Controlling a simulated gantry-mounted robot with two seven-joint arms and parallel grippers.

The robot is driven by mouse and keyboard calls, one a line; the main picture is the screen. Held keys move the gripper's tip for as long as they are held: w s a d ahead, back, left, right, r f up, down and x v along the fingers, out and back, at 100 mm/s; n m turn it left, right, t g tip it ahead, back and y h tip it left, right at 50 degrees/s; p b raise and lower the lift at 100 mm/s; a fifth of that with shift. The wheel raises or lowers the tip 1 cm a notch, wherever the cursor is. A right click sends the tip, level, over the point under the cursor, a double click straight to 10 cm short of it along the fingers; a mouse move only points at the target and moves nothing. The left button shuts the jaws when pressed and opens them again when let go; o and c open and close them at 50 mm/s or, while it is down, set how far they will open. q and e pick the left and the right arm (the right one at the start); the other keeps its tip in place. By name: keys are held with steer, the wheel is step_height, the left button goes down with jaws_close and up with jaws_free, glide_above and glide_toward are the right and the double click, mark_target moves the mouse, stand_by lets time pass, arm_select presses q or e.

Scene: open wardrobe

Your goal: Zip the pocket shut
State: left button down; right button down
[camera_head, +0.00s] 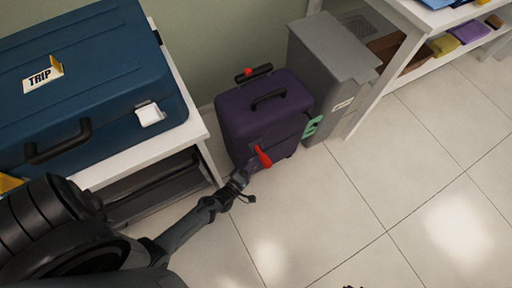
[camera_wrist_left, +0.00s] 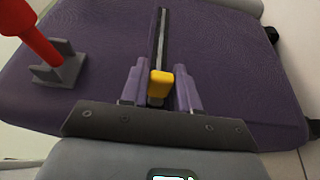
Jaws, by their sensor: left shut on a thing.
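A purple suitcase (camera_head: 262,112) stands upright on the floor, and its purple cloth front fills much of the left wrist view (camera_wrist_left: 225,50). A dark straight zip track (camera_wrist_left: 160,40) runs up the cloth to a yellow zip pull (camera_wrist_left: 160,84). My left gripper (camera_head: 242,181) is at the suitcase's lower front. Its two fingers (camera_wrist_left: 160,92) are shut on the yellow pull, one on each side. The pull is too small to make out in the head view. My right gripper is not in view.
A red handle (camera_head: 263,157) sticks out from the suitcase front. A green piece (camera_head: 313,126) is at its right side. A grey bin (camera_head: 330,65) stands close to the right. A blue case (camera_head: 85,75) lies on a white bench at left. Open tiled floor lies in front.

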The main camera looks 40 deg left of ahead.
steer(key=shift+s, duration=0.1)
arm_select(q)
steer(key=c, duration=1.2)
jaws_free()
steer(key=shift+o, duration=1.2)
steer(key=shift+s+a, duration=0.1)
steer(key=shift+s, duration=0.05)
steer(key=shift+o, duration=0.2)
steer(key=shift+s, duration=0.1)
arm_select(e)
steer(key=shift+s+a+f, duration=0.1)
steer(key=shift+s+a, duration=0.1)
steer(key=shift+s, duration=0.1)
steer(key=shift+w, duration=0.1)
arm_select(q)
steer(key=s+p, duration=0.3)
steer(key=s, duration=0.8)
steer(key=shift+d+p, duration=0.3)
steer(key=shift+p, duration=0.05)
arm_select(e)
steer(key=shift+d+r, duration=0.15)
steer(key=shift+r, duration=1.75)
arm_select(q)
steer(key=shift+w, duration=0.1)
